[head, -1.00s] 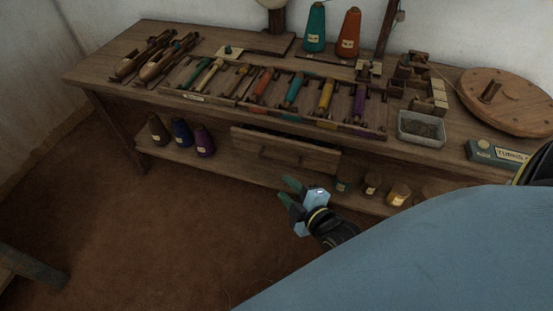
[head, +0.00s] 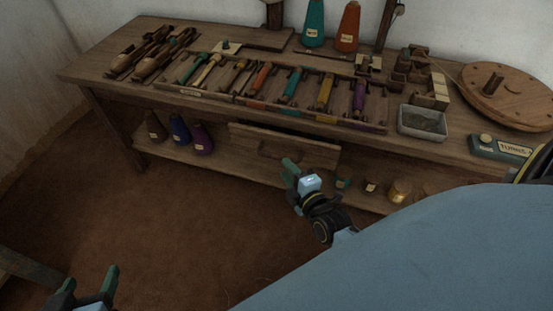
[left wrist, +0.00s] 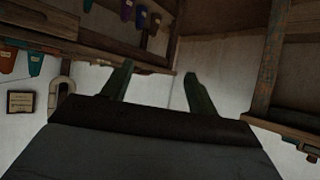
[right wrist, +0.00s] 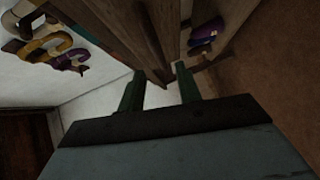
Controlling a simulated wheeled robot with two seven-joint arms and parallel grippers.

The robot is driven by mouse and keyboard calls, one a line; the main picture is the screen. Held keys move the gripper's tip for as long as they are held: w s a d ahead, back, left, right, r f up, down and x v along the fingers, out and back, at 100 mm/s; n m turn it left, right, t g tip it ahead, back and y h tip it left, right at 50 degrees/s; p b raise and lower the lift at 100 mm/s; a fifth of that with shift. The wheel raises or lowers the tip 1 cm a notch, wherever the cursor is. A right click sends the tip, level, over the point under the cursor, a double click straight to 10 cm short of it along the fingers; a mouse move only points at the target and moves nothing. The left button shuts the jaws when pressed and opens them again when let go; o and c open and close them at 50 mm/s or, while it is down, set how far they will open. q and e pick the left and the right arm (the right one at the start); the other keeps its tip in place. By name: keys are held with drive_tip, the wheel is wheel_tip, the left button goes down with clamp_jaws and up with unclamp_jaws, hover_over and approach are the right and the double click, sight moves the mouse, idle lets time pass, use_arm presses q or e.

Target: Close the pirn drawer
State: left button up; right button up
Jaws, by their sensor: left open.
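The pirn drawer (head: 240,139) is under the bench top in the head view. Its wooden front stands out from the bench, with a dark gap above it, so it is partly open. My right gripper (head: 290,168) is in front of the drawer's lower right part, with empty, parted fingers; whether it touches the front cannot be told. Its fingers also show in the right wrist view (right wrist: 157,82), close to wooden boards. My left gripper (head: 88,285) is at the bottom left of the head view, open and empty, far from the drawer. The drawer's inside is hidden.
The bench (head: 95,75) carries a rack of coloured pirns (head: 262,78), shuttles (head: 150,58), a grey tray (head: 422,122) and a round wooden disc (head: 508,95). Cones (head: 180,130) and small pots (head: 400,190) stand on the lower shelf. The floor in front is clear.

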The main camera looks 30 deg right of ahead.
sight(278, 159)
drive_tip(key=w+b, duration=0.1)
drive_tip(key=w, duration=0.3)
drive_tip(key=w+f+b, duration=0.1)
drive_tip(key=w, duration=0.1)
drive_tip(key=shift+w+d+b, duration=0.2)
drive_tip(key=shift+w+b, duration=0.05)
drive_tip(key=shift+b, duration=0.05)
use_arm(q)
drive_tip(key=w+d+r+t+h, duration=0.3)
drive_tip(key=r+t, duration=0.5)
drive_tip(key=r, duration=0.3)
drive_tip(key=shift+r, duration=0.25)
use_arm(e)
drive_tip(key=shift+w, duration=0.25)
clamp_jaws()
